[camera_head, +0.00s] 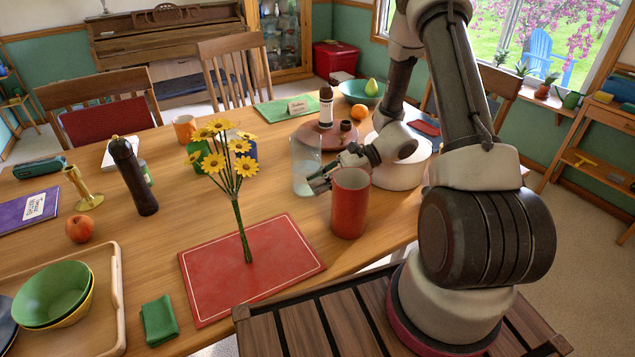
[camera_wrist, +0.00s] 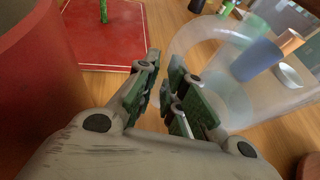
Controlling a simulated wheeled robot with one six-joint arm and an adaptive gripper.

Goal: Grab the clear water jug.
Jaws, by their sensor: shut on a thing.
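The clear water jug (camera_head: 304,165) stands upright on the wooden table, left of the red canister. In the wrist view, its transparent body (camera_wrist: 295,98) is at the right, with its curved handle (camera_wrist: 200,28) toward my fingers. My gripper (camera_head: 320,181) reaches in from the right, low beside the jug. In the wrist view, my gripper's fingers (camera_wrist: 165,68) are close together, shut on the jug's handle. The clear material makes the exact contact hard to see.
The red canister (camera_head: 350,205) stands close beside my gripper. A red placemat (camera_head: 250,275) with yellow flowers (camera_head: 225,150) over it lies in front.

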